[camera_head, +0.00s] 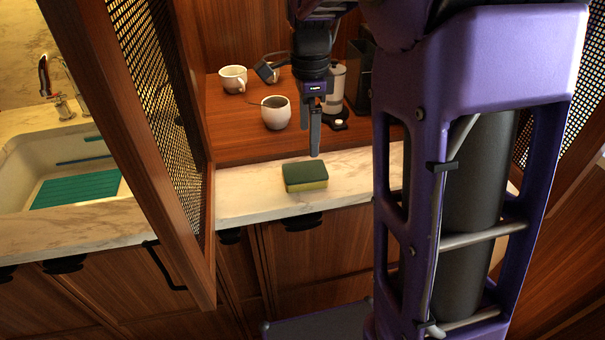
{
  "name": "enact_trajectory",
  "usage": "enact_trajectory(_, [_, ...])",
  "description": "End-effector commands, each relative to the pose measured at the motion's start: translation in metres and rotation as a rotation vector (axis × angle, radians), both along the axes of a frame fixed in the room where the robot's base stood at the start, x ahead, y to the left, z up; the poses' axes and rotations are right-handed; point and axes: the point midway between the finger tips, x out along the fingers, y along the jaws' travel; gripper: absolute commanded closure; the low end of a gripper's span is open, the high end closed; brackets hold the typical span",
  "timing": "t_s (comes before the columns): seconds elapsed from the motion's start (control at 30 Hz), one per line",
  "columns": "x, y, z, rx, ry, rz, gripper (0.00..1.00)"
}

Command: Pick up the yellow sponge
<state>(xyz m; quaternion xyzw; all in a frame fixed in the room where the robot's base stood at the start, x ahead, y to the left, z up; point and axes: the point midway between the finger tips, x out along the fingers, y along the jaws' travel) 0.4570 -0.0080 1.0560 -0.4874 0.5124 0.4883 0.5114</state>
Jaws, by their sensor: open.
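The yellow sponge (306,185) has a dark green top layer. It lies flat on the pale marble counter (248,199), near the front edge. My gripper (312,153) points downward above and just behind the sponge in the head view. It is open and empty, with one finger partly covering the other. The fingertips look apart from the sponge, though the exact gap is hard to judge from this angle.
White mugs (275,113) stand on the wooden shelf behind, with a grey and white canister (335,88) to their right. A wood-and-mesh door (165,110) stands left of the sponge, with a sink (60,160) beyond. The marble around the sponge is clear.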

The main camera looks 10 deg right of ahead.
Motion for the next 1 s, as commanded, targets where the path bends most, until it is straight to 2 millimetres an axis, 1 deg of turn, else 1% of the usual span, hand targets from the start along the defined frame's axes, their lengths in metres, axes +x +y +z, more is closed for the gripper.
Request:
enact_trajectory(0.03, [-0.001, 0.0, -0.013, 0.0, 0.004, 0.0, 0.0])
enact_trajectory(0.13, [0.0, 0.0, -0.029, 0.0, 0.002, 0.001, 0.0])
enact_trajectory(0.2, [0.0, 0.0, -0.036, 0.0, 0.002, 0.001, 0.0])
enact_trajectory(0.37, [0.0, 0.0, -0.044, 0.0, -0.001, 0.001, 0.0])
enact_trajectory(0.47, [-0.002, 0.001, -0.057, 0.0, 0.001, 0.002, 0.0])
enact_trajectory(0.6, [-0.005, 0.003, -0.079, 0.0, 0.002, 0.002, 0.0])
enact_trajectory(0.7, [-0.004, 0.002, -0.089, 0.0, -0.001, 0.002, 0.0])
enact_trajectory(0.8, [-0.004, 0.002, -0.094, 0.0, -0.001, 0.002, 0.0])
enact_trajectory(1.0, [-0.004, 0.002, -0.094, 0.0, -0.002, 0.002, 0.0])
